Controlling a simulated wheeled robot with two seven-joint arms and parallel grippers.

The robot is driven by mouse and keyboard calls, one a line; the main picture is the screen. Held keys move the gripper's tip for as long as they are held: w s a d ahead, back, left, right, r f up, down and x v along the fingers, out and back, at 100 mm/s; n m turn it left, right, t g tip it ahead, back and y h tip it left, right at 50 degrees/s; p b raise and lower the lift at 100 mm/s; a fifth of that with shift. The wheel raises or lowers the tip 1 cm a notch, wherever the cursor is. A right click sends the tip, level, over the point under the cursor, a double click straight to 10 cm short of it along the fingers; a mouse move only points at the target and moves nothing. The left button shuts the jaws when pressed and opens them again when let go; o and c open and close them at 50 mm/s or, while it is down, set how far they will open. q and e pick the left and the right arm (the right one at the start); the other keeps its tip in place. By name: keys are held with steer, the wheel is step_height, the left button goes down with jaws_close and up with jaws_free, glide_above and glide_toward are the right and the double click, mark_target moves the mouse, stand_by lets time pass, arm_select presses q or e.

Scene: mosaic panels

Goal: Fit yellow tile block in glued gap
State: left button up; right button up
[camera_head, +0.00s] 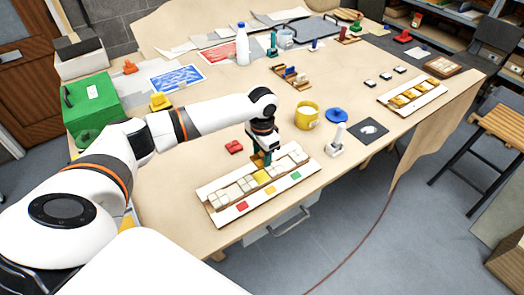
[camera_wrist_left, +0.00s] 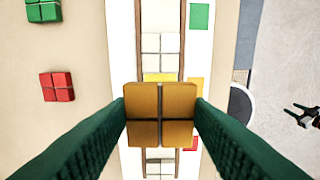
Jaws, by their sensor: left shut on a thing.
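My left gripper (camera_head: 262,152) points down over the mosaic panel (camera_head: 214,218). In the left wrist view its green fingers (camera_wrist_left: 161,118) are shut on the yellow tile block (camera_wrist_left: 161,115), a two-by-two of amber tiles. In the head view the block is mostly hidden by the fingers. The panel has a wooden channel with cream tile blocks. A bright yellow glued gap (camera_head: 262,176) shows in the channel; in the left wrist view the held block partly covers this gap (camera_wrist_left: 158,77). A dark shape at that view's right edge may be my right gripper (camera_wrist_left: 303,115).
A red tile block (camera_head: 234,147) and a green one (camera_wrist_left: 43,10) lie beyond the panel. A yellow mug (camera_head: 307,115), a blue lid (camera_head: 337,115) and a small white stand (camera_head: 336,145) are to the right. A green box (camera_head: 92,105) stands at the left.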

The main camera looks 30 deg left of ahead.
mark_target(262, 158)
arm_select(q)
steer(key=shift+r+p, duration=0.1)
steer(key=shift+p, duration=0.6)
steer(key=shift+s+f+b, duration=0.1)
steer(key=shift+f+b, duration=0.35)
steer(key=shift+f, duration=0.4)
step_height(262, 158, down, 3)
steer(key=shift+r+b, duration=0.2)
steer(key=shift+b, duration=0.35)
steer(key=shift+f+b, duration=0.3)
steer(key=shift+f, duration=0.55)
arm_select(e)
steer(key=shift+s+a+f, duration=0.25)
steer(key=shift+s+f, duration=0.1)
steer(key=shift+f, duration=0.3)
steer(key=shift+r, duration=0.15)
arm_select(q)
steer(key=shift+p, duration=0.4)
arm_select(e)
steer(key=shift+r, duration=0.35)
